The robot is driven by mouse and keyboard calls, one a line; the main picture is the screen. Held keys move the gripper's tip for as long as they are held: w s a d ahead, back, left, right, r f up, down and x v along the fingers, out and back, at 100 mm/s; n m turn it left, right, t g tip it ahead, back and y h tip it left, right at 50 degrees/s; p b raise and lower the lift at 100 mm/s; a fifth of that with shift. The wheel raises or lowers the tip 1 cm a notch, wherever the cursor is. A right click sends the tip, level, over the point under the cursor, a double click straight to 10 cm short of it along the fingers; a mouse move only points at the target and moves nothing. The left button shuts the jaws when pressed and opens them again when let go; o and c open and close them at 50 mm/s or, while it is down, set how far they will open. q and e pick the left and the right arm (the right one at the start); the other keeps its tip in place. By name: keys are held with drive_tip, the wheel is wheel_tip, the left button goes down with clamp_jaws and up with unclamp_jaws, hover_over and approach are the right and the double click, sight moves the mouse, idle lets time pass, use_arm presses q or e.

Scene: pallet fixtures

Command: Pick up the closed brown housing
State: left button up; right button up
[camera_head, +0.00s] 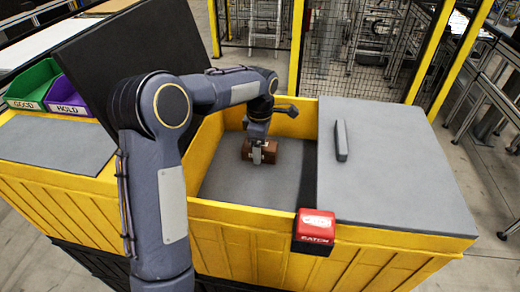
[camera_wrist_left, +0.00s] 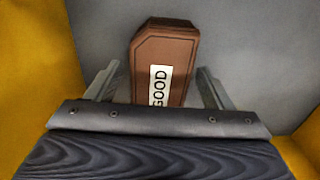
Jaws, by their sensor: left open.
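The closed brown housing (camera_head: 268,151) lies on the grey floor of the yellow crate in the head view. In the left wrist view the housing (camera_wrist_left: 165,62) shows its brown lid and a white label reading GOOD. My left gripper (camera_head: 255,155) reaches down into the crate at the housing. In the left wrist view the left gripper (camera_wrist_left: 158,88) is open, with one finger on each side of the housing and gaps visible between fingers and housing. The gripper hides the housing's near end. My right gripper is not in view.
The yellow crate (camera_head: 245,222) has walls around the housing. A grey panel (camera_head: 395,175) with a dark bar (camera_head: 341,140) covers its right part. A red box (camera_head: 315,228) sits on the front rim. Green (camera_head: 35,86) and purple (camera_head: 66,98) bins stand at left.

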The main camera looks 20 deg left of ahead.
use_arm(q)
drive_tip(key=c, duration=1.2)
drive_tip(key=shift+o, duration=0.2)
drive_tip(key=shift+r, duration=0.1)
